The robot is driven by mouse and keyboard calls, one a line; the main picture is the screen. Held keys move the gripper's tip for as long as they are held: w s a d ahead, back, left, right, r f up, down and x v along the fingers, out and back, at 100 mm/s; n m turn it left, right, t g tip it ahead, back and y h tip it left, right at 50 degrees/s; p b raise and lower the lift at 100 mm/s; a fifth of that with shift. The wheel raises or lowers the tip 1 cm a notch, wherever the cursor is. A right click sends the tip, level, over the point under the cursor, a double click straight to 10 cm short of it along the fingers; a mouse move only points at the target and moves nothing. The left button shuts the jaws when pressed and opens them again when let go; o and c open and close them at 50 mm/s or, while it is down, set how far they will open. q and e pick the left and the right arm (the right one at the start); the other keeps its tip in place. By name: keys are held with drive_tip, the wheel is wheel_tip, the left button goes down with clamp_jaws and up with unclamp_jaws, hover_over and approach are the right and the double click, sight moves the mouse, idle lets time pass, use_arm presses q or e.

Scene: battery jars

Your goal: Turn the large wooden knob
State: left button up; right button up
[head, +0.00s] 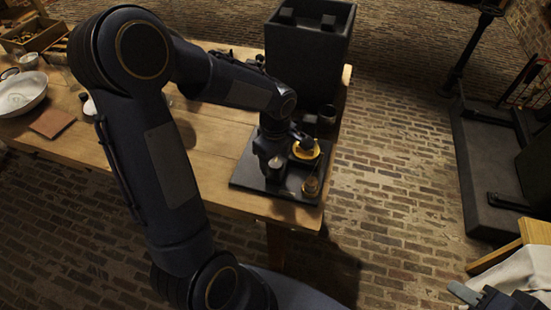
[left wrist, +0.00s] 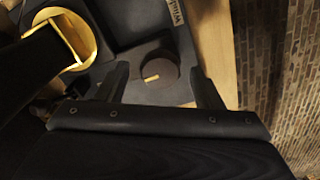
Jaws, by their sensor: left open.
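A dark brown round knob (left wrist: 163,72) with a short pale mark on its face sits on a dark panel in the left wrist view. It looks like the large wooden knob. My left gripper (left wrist: 160,85) is open, with one finger on each side of the knob in the picture. I cannot tell whether either finger touches it. In the head view my left gripper (head: 272,172) points down over the dark panel (head: 245,180) and hides part of it. My right gripper (head: 478,294) shows only partly at the bottom right edge; its opening is unclear.
A brass-ringed round fitting (head: 306,150) is on the panel beside my left gripper. A small brownish round object (head: 312,186) lies near the panel's front corner. A tall black box (head: 308,50) stands behind. A white bowl (head: 22,93) is at the table's far left.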

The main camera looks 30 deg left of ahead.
use_arm(q)
drive_tip(key=shift+f, duration=0.25)
drive_tip(key=shift+c, duration=0.3)
drive_tip(key=c, duration=0.9)
drive_tip(key=shift+m, duration=0.3)
